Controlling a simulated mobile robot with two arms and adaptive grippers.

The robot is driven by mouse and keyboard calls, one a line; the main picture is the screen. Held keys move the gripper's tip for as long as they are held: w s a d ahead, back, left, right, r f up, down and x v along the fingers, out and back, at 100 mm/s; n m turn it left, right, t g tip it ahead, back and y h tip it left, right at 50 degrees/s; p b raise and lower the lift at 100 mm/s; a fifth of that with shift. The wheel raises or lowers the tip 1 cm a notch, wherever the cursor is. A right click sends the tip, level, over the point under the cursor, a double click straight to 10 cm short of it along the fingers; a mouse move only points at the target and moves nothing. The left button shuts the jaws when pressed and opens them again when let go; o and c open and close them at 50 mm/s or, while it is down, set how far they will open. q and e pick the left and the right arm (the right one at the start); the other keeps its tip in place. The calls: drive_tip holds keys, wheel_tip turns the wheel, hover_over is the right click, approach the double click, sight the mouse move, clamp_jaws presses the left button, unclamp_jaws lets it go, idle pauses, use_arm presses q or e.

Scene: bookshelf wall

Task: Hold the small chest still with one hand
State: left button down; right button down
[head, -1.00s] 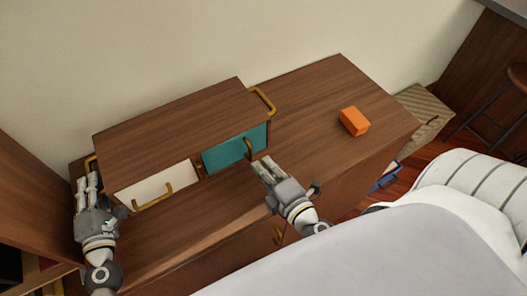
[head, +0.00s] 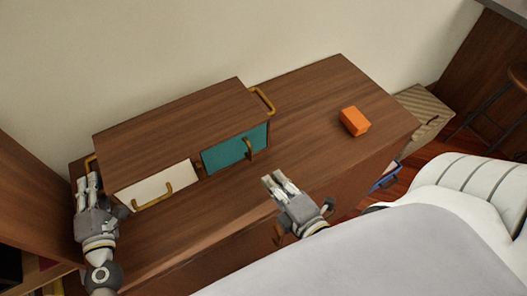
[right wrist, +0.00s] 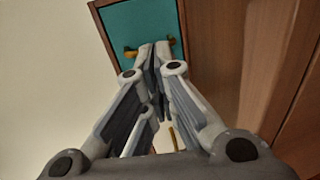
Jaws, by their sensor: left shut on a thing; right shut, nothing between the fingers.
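The small chest (head: 180,125) is a brown wooden box on a wider wooden cabinet top. Its front has a white drawer (head: 150,183) and a teal drawer (head: 228,152), each with a brass handle; the teal front also shows in the right wrist view (right wrist: 139,24). Brass handles also sit on its left side (head: 90,163) and right side (head: 264,101). My left gripper (head: 87,182) is shut at the chest's left end, on the left side handle; its fingers partly hide the contact. My right gripper (head: 275,180) is shut and empty, in front of the teal drawer and apart from it.
An orange box (head: 354,121) lies on the cabinet top (head: 320,95), right of the chest. The top between them is clear. A wall stands behind, and a tall wooden panel (head: 35,190) stands close on the left.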

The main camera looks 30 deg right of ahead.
use_arm(q)
drive_tip(key=shift+s+d+f, duration=0.15)
drive_tip(key=shift+d+f, duration=0.05)
drive_tip(key=shift+f, duration=0.35)
use_arm(e)
drive_tip(key=v, duration=0.9)
drive_tip(key=shift+s, duration=0.4)
use_arm(q)
drive_tip(key=shift+r+p, duration=0.2)
drive_tip(key=shift+p, duration=0.1)
use_arm(e)
drive_tip(key=shift+r, duration=0.35)
use_arm(q)
drive_tip(key=c, duration=1.5)
unclamp_jaws()
drive_tip(key=shift+r, duration=0.1)
drive_tip(key=shift+o, duration=0.4)
drive_tip(key=shift+r, duration=0.15)
drive_tip(key=shift+a, duration=0.1)
